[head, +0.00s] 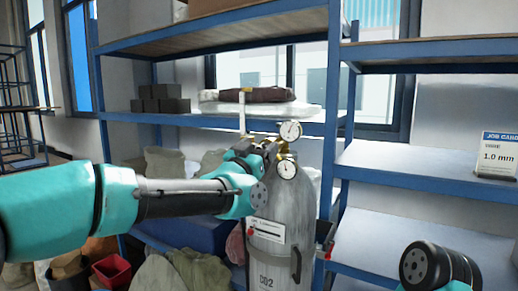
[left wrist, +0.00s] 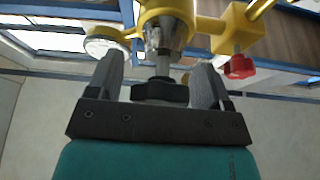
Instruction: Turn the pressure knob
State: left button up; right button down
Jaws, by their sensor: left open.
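The black pressure knob (left wrist: 160,92) sits on a metal stem under the yellow regulator body (left wrist: 166,18) in the left wrist view. My left gripper (left wrist: 158,82) is open, with one finger on each side of the knob and a gap on both sides. In the head view my left gripper (head: 262,149) is at the regulator on top of the grey CO2 cylinder (head: 272,255), and it hides the knob there. Two round white gauges (head: 290,131) and (head: 287,168) show beside it. My right gripper is out of view.
A red knob (left wrist: 238,67) on a yellow fitting is close to the right finger. Blue shelving (head: 215,122) stands behind the cylinder, with a job card (head: 497,155) on the right shelf. Sacks (head: 165,161) and a red bin (head: 111,270) are at left.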

pick_arm(q)
jog(key=shift+c, duration=0.3)
jog(key=c, duration=0.8)
jog(key=shift+s+d+m+g+h, duration=0.1)
jog(key=shift+m+g+h, duration=0.55)
jog(key=shift+m, duration=1.15)
jog(key=shift+s+d+m+g+h, duration=0.1)
jog(key=shift+m+g+h, duration=0.5)
jog(key=shift+m, duration=1.2)
jog(key=shift+c, duration=0.2)
jog(key=o, duration=0.9)
jog(key=v, duration=1.7)
jog(key=shift+a+f, duration=0.15)
jog(key=shift+a, duration=0.05)
